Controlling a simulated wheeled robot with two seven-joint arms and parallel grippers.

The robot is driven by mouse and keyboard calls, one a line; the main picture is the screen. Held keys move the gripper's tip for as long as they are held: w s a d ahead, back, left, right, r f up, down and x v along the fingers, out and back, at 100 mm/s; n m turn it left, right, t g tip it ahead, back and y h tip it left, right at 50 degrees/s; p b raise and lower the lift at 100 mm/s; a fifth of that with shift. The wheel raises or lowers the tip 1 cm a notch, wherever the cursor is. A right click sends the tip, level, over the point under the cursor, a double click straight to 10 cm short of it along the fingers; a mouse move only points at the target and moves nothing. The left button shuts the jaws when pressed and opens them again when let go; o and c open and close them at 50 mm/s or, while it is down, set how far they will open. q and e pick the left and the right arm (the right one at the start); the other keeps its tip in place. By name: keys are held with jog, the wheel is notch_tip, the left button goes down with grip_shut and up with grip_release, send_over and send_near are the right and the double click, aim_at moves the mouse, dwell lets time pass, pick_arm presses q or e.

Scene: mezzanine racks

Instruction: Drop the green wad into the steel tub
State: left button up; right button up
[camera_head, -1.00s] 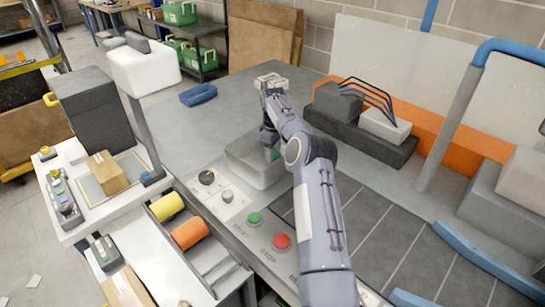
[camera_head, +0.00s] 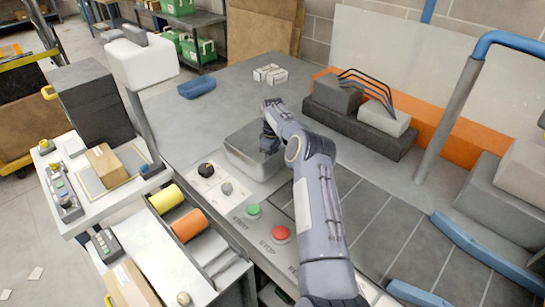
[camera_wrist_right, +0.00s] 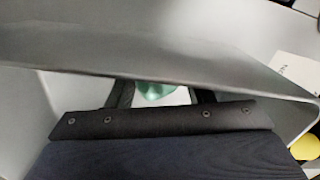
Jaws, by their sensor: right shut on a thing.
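The steel tub (camera_head: 238,158) is an open grey box on the grey worktop, in the middle of the head view. My right arm reaches over it from the lower right, and my right gripper (camera_head: 268,142) points down inside the tub's far right part. The right wrist view shows the green wad (camera_wrist_right: 156,92) between the two dark fingers of that gripper (camera_wrist_right: 163,95), shut on it. The tub's rim (camera_wrist_right: 180,68) crosses close in front there. The wad is hidden in the head view. Whether it touches the tub floor I cannot tell. My left gripper is out of view.
A panel with a green button (camera_head: 254,210) and a red button (camera_head: 281,233) lies in front of the tub. Two small white boxes (camera_head: 270,74) and a blue object (camera_head: 197,87) lie behind it. Grey blocks (camera_head: 360,115) stand to the right.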

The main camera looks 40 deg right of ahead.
jog(key=shift+f, duration=0.15)
jog(key=o, duration=0.9)
jog(key=shift+o, duration=0.2)
